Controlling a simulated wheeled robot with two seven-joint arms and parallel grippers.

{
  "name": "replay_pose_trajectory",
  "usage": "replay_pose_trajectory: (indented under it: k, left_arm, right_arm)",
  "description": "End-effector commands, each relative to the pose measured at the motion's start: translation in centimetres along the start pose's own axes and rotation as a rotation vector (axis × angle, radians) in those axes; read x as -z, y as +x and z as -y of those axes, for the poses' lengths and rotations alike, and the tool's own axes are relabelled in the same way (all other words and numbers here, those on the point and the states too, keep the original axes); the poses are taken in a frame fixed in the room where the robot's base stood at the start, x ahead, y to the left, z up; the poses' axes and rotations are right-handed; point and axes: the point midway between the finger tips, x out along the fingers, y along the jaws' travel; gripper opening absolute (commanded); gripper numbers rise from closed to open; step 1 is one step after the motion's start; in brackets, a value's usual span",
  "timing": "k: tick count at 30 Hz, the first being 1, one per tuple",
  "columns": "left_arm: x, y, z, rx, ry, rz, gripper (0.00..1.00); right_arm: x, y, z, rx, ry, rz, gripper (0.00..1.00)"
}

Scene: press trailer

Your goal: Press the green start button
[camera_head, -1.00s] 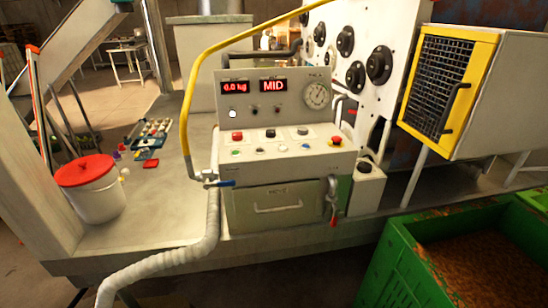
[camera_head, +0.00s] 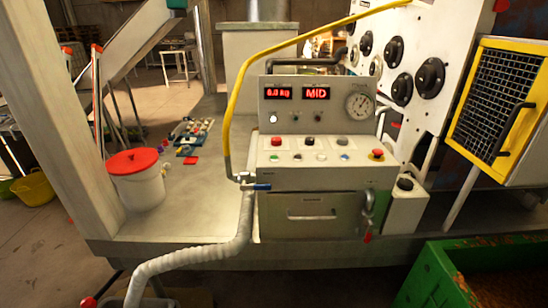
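The control panel (camera_head: 315,177) stands on the trailer deck in the middle of the view, its front facing me. The small green button (camera_head: 273,158) sits at the left end of the lower row on its sloping top, below a larger red button (camera_head: 275,142). White buttons and a blue button (camera_head: 345,156) follow to its right, with a red mushroom button (camera_head: 377,153) at the right end. The displays (camera_head: 297,93) read about "0.0 kg" and "MID". Nothing covers the green button. Neither of my grippers is in view.
A yellow-topped pipe (camera_head: 231,120) and a grey hose (camera_head: 200,257) run along the panel's left side. A white bucket with a red lid (camera_head: 137,160) stands left. A yellow-framed cage (camera_head: 492,105) and a green crate (camera_head: 432,283) are on the right.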

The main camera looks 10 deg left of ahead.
Motion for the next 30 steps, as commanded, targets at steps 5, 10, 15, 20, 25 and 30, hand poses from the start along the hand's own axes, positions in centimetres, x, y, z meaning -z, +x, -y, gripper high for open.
replay_pose_trajectory:
  k: [5,10,15,20,25,30]
  left_arm:
    - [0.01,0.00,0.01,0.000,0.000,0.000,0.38]
    - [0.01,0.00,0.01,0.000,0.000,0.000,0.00]
    - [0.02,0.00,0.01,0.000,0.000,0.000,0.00]
    - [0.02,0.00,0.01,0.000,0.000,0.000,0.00]
    - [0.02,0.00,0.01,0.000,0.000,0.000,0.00]
    - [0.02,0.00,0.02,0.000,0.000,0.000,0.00]
  right_arm:
    - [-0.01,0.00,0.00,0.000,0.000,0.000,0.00]
    - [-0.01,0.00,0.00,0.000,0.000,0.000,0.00]
    - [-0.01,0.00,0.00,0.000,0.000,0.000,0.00]
    - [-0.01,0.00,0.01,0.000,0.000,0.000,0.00]
    - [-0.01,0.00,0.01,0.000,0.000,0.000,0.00]
    - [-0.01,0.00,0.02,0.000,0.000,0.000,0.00]
